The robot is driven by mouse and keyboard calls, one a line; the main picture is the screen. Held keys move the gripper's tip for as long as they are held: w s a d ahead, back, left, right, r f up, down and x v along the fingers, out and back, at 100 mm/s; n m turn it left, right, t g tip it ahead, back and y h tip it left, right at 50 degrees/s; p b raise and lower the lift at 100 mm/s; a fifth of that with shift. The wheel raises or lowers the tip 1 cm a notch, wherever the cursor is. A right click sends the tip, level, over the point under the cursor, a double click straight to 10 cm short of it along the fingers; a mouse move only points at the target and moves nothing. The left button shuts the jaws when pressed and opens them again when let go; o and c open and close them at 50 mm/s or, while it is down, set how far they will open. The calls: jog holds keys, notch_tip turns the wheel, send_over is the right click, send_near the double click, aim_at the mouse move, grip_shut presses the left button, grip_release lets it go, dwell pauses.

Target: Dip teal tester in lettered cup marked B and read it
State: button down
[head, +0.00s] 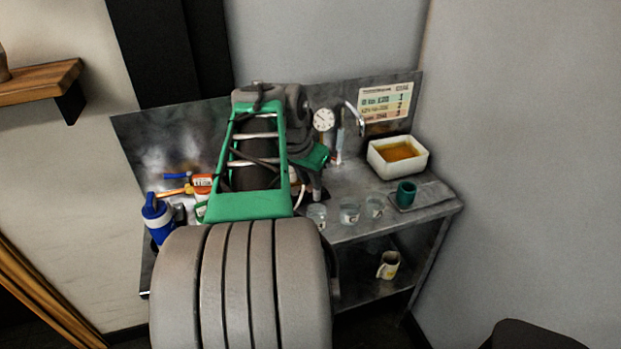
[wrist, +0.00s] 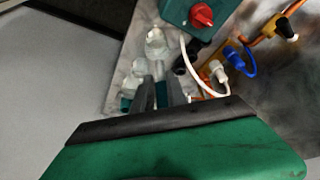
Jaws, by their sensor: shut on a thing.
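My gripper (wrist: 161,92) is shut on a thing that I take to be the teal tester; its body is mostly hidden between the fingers. In the head view my gripper (head: 317,192) points down just above the row of clear cups. The left cup (head: 317,213) is closest below it, and the middle cup (head: 349,213) and right cup (head: 375,205) stand to its right. Each bears a small mark, too small to read. The wrist view shows one clear cup (wrist: 156,42) and another (wrist: 139,70) beside the fingers. Contact with a cup cannot be told.
A teal cup (head: 405,193) stands on a grey mat at the right. Behind it is a white tub (head: 398,157) of amber liquid. A blue jug (head: 158,217) stands at the left, and a mug (head: 388,265) on the lower shelf. A gauge (head: 323,120) and chart (head: 388,103) are at the back.

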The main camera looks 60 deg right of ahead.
dwell(0.7)
jog(key=n+g+p, duration=0.1)
jog(key=g+p, duration=0.5)
jog(key=p, duration=0.9)
